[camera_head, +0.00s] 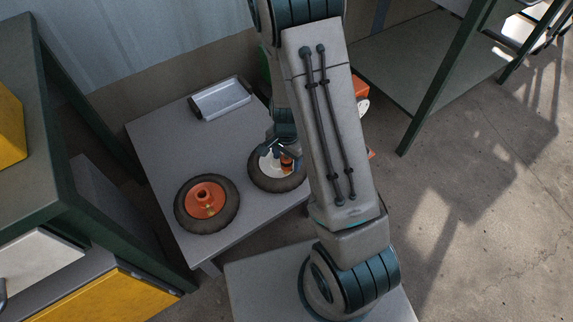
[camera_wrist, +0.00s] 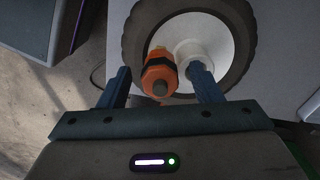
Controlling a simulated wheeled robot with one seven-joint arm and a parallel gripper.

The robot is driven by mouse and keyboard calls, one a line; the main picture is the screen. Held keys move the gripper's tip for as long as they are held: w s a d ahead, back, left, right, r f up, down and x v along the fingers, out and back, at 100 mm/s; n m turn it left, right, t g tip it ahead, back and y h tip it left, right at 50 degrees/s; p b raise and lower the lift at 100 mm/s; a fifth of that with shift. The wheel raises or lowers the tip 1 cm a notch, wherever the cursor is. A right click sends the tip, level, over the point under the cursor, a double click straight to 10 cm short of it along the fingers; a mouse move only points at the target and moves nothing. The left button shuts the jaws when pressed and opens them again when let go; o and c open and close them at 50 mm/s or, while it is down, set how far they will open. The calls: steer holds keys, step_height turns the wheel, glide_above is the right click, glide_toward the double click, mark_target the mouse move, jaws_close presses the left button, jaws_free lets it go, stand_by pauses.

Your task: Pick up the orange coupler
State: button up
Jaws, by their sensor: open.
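The orange coupler (camera_wrist: 159,76), with a dark band around it, is on or just above the white disc of a wheel with a black tyre. It also shows as a small orange piece in the head view (camera_head: 286,160), partly hidden by my gripper. My gripper (camera_wrist: 160,72) is open, with one blue finger on each side of the coupler in the wrist view. The right finger overlaps the wheel's white hub (camera_wrist: 190,52). I cannot tell whether either finger touches the coupler. In the head view, my gripper (camera_head: 283,147) is over this wheel (camera_head: 262,181).
A second wheel with an orange hub (camera_head: 207,201) lies to the left on the grey table (camera_head: 165,137). A metal tray (camera_head: 220,98) lies at the table's back. A green-framed bench (camera_head: 45,150) stands left, and a shelf (camera_head: 430,70) stands right.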

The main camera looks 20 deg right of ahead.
steer(key=c, duration=1.2)
steer(key=shift+r, duration=0.1)
steer(key=shift+r+p, duration=0.45)
steer(key=shift+r, duration=0.1)
steer(key=r, duration=0.1)
steer(key=r+p, duration=0.2)
steer(key=shift+d+r, duration=0.35)
steer(key=shift+r, duration=0.05)
steer(key=d+r+p, duration=0.4)
steer(key=d+r, duration=0.3)
steer(key=d, duration=0.4)
steer(key=shift+s+r, duration=0.2)
steer(key=shift+s, duration=0.1)
